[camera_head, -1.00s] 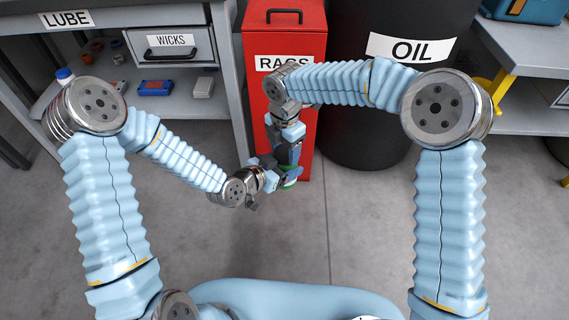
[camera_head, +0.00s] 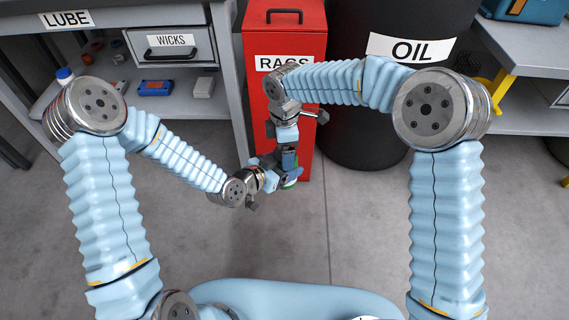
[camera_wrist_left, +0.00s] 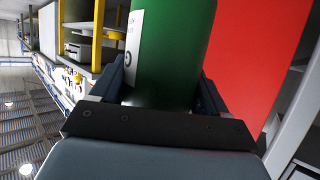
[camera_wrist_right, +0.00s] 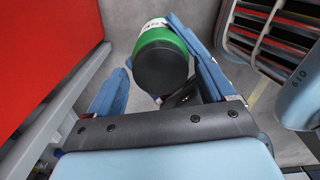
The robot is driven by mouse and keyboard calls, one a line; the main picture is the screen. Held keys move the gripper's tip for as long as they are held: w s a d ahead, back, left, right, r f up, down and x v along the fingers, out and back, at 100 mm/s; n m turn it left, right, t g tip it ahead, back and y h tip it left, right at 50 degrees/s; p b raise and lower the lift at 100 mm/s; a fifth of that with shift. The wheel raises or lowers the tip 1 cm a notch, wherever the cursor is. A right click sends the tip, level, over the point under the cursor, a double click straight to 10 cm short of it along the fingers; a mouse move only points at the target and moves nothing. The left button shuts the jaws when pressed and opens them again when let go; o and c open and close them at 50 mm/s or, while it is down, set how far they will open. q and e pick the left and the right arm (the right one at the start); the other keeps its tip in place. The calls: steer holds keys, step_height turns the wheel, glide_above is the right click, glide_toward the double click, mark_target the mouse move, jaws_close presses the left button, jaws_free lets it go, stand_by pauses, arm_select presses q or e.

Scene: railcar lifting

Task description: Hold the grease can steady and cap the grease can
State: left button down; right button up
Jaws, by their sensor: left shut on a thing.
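The green grease can (camera_wrist_left: 168,50) with a white label is between the fingers of my left gripper (camera_wrist_left: 160,95), which is shut on it. In the head view only a bit of green (camera_head: 290,184) shows by my left gripper (camera_head: 278,176). In the right wrist view the can (camera_wrist_right: 156,38) has a round black end, the cap or the can's dark top (camera_wrist_right: 160,66), facing the camera; I cannot tell which. My right gripper (camera_wrist_right: 150,85) is open above it, its fingers apart, one finger close beside the can.
A red RAGS cabinet (camera_head: 287,45) stands just behind the grippers. A black OIL drum (camera_head: 385,130) is to its right. A grey bench with a WICKS drawer (camera_head: 172,44) is at left, and another bench (camera_head: 530,118) at right. The near floor is clear.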

steer(key=shift+r, duration=2.3)
steer(key=shift+c, duration=0.2)
steer(key=shift+r+n, duration=0.5)
steer(key=shift+n, duration=0.7)
step_height(320, 180, up, 2)
steer(key=n, duration=0.4)
steer(key=shift+r, duration=0.2)
